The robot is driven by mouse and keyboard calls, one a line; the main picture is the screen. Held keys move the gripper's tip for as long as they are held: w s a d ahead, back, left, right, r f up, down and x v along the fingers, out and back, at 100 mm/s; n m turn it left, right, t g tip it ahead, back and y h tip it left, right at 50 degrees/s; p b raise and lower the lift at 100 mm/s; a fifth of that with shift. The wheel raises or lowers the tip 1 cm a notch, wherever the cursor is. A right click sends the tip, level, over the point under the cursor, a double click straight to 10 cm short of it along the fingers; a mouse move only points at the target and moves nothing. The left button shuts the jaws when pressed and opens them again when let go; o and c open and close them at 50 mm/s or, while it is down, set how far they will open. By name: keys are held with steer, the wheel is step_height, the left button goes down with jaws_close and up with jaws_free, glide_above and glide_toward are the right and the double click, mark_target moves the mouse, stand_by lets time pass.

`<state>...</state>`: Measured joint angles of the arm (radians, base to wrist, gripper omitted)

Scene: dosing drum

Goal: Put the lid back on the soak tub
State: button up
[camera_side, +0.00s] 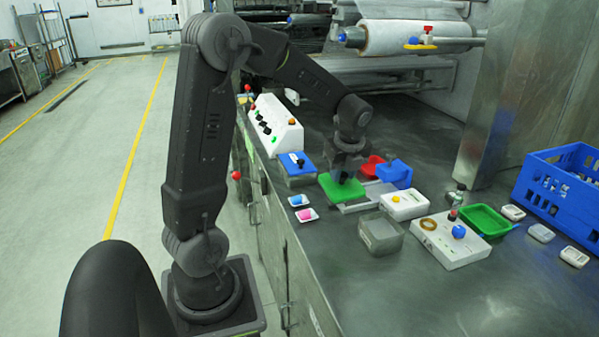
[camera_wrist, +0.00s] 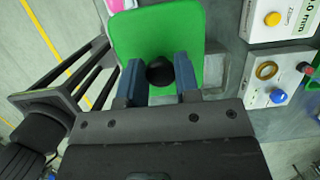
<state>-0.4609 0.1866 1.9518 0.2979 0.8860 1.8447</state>
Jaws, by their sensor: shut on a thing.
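A green lid (camera_side: 341,190) hangs flat under my gripper (camera_side: 343,175) in the side view, at the left of the work area. In the wrist view the green lid (camera_wrist: 157,35) fills the top middle. My gripper (camera_wrist: 158,75) is shut on its round black knob (camera_wrist: 160,73), one finger on each side. An open grey, see-through tub (camera_side: 380,236), which looks like the soak tub, stands without a lid on the table to the lower right of the held lid. The two are apart.
A blue-lidded box (camera_side: 297,165), white button box (camera_side: 405,206), white panel (camera_side: 452,240), green tray (camera_side: 484,221) and blue crate (camera_side: 565,190) stand around. The front right table is clear.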

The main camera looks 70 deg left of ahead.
steer(key=w+d, duration=0.8)
steer(key=d, duration=0.1)
step_height(320, 180, down, 7)
steer(key=shift+a+r+h, duration=0.2)
steer(key=shift+a+h, duration=0.05)
steer(key=shift+h, duration=0.15)
steer(key=shift+s+f, duration=0.1)
steer(key=shift+f, duration=0.45)
stand_by(2.1)
steer(key=o, duration=1)
steer(key=shift+o, duration=0.4)
steer(key=o, duration=0.4)
